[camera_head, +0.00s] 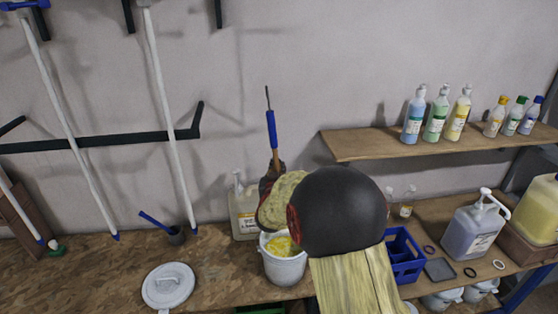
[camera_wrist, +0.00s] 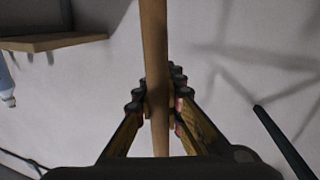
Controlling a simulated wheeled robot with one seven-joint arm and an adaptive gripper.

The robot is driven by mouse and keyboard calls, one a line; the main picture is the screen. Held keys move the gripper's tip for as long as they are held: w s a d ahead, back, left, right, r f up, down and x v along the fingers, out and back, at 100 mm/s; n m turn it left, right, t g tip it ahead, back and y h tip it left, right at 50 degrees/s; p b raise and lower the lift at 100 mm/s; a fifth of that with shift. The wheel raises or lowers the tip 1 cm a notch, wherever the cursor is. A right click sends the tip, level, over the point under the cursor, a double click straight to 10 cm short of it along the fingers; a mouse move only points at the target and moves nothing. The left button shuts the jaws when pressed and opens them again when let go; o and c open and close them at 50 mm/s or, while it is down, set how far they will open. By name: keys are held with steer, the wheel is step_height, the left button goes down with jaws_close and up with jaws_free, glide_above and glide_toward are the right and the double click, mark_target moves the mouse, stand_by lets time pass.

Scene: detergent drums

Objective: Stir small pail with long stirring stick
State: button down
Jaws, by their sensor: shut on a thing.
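The long stirring stick stands roughly upright in my gripper, with a blue sleeve (camera_head: 271,130) and a thin dark tip above it in the head view. Its wooden shaft (camera_wrist: 154,60) runs between the fingers in the wrist view. My gripper (camera_wrist: 159,108) is shut on this shaft. In the head view my gripper (camera_head: 270,172) is partly hidden behind my arm. The small white pail (camera_head: 285,268) stands open on the bench below, with yellow contents (camera_head: 282,246). My arm covers part of its rim, and the stick's lower end is hidden, so I cannot tell whether it is inside.
A white lid (camera_head: 168,286) lies on the bench (camera_head: 110,268) left of the pail. A jug (camera_head: 243,213) stands close behind the pail. A blue crate (camera_head: 403,256) is to its right. A shelf (camera_head: 400,149) with bottles juts out at right.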

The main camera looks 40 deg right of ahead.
steer(key=shift+s+a+f, duration=0.15)
steer(key=shift+f, duration=0.1)
step_height(320, 180, down, 22)
steer(key=b, duration=1.8)
steer(key=shift+f, duration=0.2)
steer(key=shift+s+f, duration=0.1)
steer(key=shift+f, duration=0.05)
